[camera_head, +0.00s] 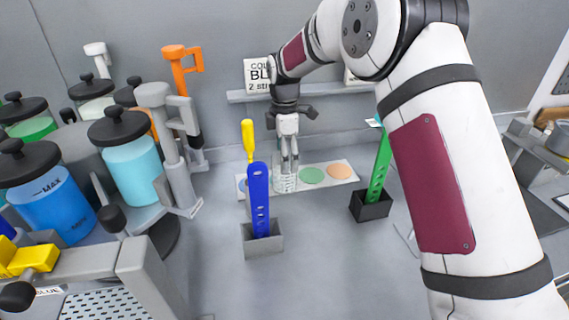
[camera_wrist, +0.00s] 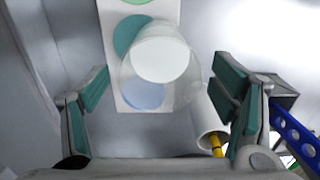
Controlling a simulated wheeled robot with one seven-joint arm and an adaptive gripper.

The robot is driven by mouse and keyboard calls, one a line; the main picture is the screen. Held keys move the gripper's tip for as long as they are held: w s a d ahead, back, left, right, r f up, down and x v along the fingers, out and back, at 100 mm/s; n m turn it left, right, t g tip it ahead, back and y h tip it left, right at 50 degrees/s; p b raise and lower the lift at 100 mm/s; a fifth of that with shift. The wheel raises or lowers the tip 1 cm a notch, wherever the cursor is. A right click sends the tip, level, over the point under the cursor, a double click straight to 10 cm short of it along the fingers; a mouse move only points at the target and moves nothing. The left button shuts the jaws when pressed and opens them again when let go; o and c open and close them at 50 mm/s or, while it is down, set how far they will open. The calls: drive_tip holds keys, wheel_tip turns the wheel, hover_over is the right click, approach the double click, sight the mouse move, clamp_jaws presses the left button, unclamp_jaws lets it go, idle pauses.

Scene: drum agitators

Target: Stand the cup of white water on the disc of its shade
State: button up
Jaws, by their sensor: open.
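The clear cup (camera_head: 285,183) stands upright at the pale strip (camera_head: 331,183) of coloured discs. In the wrist view the cup, with white water (camera_wrist: 160,58), overlaps a teal disc (camera_wrist: 126,36) and a blue disc (camera_wrist: 143,96). No white disc shows; what lies directly under the cup is hidden, and I cannot tell which disc, if any, it stands on. My gripper (camera_head: 289,166) points down just above the cup. Its fingers (camera_wrist: 158,82) are spread either side of the cup, with visible gaps, and hold nothing. A green disc (camera_head: 312,174) and an orange disc (camera_head: 339,171) are uncovered.
A blue stirrer (camera_head: 260,195) in a grey holder (camera_head: 263,241) stands in front of the strip, partly blocking its left end. A yellow stirrer (camera_head: 248,140) is behind it. A green stirrer (camera_head: 379,169) in a black holder (camera_head: 370,206) stands right. Lidded drums (camera_head: 133,163) crowd the left.

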wheel_tip(320, 180, up, 8)
drive_tip(key=s+d+r+m+t, duration=0.1)
drive_tip(key=s+d+r+m, duration=0.45)
drive_tip(key=s+r, duration=0.35)
drive_tip(key=s+d+r+m+t, duration=0.15)
drive_tip(key=s+d+m, duration=0.35)
drive_tip(key=s, duration=0.5)
drive_tip(key=s+d+r+m+t, duration=0.15)
drive_tip(key=s+d+m, duration=0.35)
drive_tip(key=s, duration=0.5)
drive_tip(key=s+d+f+m+t, duration=0.1)
drive_tip(key=s+d+f+m, duration=0.1)
drive_tip(key=s, duration=0.7)
drive_tip(key=f+m, duration=0.1)
drive_tip(key=m, duration=0.1)
drive_tip(key=shift+f+m+b, duration=0.25)
drive_tip(key=shift+m+b, duration=0.1)
drive_tip(key=shift+b, duration=0.05)
